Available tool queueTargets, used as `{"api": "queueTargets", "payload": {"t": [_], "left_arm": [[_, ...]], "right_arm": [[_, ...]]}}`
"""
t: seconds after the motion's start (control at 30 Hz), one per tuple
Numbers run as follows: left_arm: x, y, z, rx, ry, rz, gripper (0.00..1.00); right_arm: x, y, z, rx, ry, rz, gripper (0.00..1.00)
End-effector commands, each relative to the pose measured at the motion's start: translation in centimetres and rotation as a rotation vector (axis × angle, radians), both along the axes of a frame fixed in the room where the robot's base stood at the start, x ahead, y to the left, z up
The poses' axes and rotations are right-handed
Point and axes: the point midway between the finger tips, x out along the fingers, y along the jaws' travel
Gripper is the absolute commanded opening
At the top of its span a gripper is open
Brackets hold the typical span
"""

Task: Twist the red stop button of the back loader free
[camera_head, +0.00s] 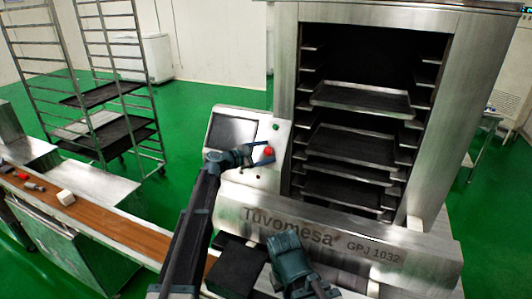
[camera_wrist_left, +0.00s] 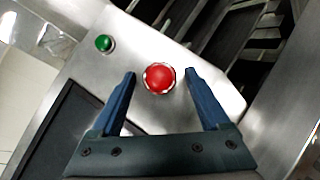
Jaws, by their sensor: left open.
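The red stop button (camera_head: 268,151) sits on the light metal control panel (camera_head: 262,178) of the back loader (camera_head: 284,75). In the left wrist view the red button (camera_wrist_left: 159,78) shows round and red with a pale collar. My left gripper (camera_head: 266,153) is open, and its fingers (camera_wrist_left: 160,75) lie one on each side of the button with a gap on both sides. Whether the fingertips are level with the button in depth is hard to tell. My right gripper (camera_head: 318,288) is low in the head view, and its fingers are mostly cut off by the lower edge.
A green button (camera_head: 276,126) and a dark screen (camera_head: 232,132) are on the same panel. Trays (camera_head: 360,101) fill the loader's open front. A conveyor (camera_head: 110,222) with a white block (camera_head: 66,197) runs at left. Wheeled racks (camera_head: 152,105) stand behind.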

Motion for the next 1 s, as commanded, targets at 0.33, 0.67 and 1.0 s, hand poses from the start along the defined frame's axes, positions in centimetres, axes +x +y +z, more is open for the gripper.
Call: {"api": "queueTargets", "payload": {"t": [0.33, 0.67, 1.0], "left_arm": [[-4.6, 5.2, 1.4, 0.000, 0.000, 0.003, 0.79], [-7.8, 9.2, 2.3, 0.000, -0.001, 0.001, 0.79], [-8.4, 10.1, 2.4, 0.000, -0.001, 0.001, 0.79]], "right_arm": [[0.0, 0.0, 1.4, 0.001, 0.000, -0.003, 0.00], [0.0, 0.0, 2.3, 0.001, 0.000, -0.005, 0.00], [0.0, 0.0, 2.4, 0.001, 0.000, -0.006, 0.00]]}}
